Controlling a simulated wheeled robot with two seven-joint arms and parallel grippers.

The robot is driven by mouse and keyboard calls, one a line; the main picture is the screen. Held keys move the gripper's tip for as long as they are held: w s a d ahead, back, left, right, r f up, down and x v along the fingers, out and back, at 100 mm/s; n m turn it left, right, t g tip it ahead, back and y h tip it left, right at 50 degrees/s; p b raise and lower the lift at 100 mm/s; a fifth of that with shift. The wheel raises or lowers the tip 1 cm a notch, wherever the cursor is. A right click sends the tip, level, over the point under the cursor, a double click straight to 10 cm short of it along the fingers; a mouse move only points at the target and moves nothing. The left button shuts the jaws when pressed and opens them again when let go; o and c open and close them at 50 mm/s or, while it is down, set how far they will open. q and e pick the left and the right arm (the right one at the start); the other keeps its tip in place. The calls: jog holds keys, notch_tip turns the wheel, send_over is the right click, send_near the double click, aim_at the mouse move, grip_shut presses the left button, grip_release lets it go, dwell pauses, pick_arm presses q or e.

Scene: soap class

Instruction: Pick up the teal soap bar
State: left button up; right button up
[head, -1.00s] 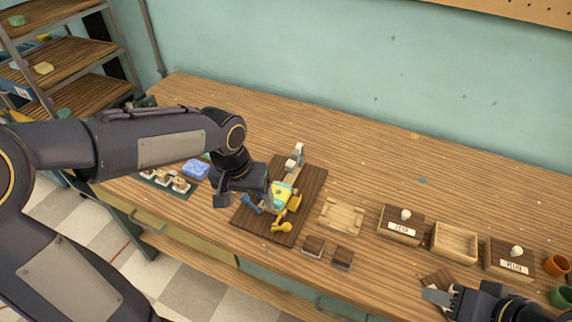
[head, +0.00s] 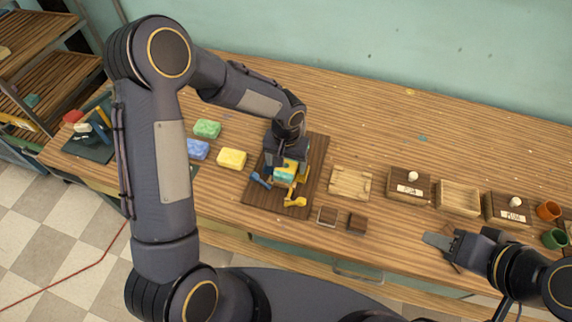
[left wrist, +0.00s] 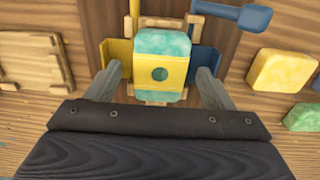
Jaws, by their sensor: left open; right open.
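In the head view the soap (head: 285,177) is partly hidden under my left gripper (head: 287,164). In the left wrist view my left gripper (left wrist: 158,72) is open, its fingers on both sides of the plate and soap. I cannot tell whether they touch. My right gripper (head: 438,241) is open and empty over the front edge of the table at the right.
Blue handles (head: 261,181) and yellow handles (head: 296,202) stick out around the holder. Yellow (head: 232,158), blue (head: 198,149) and green (head: 207,128) blocks lie to the left. A light wooden tray (head: 350,182), labelled boxes (head: 409,185) and dark blocks (head: 357,223) lie right.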

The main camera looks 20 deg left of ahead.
pick_arm(q)
jog(key=shift+f, duration=0.4)
jog(key=shift+c, duration=0.2)
jog(key=c, duration=1)
jog(key=shift+r, duration=0.15)
jog(key=shift+c, duration=0.2)
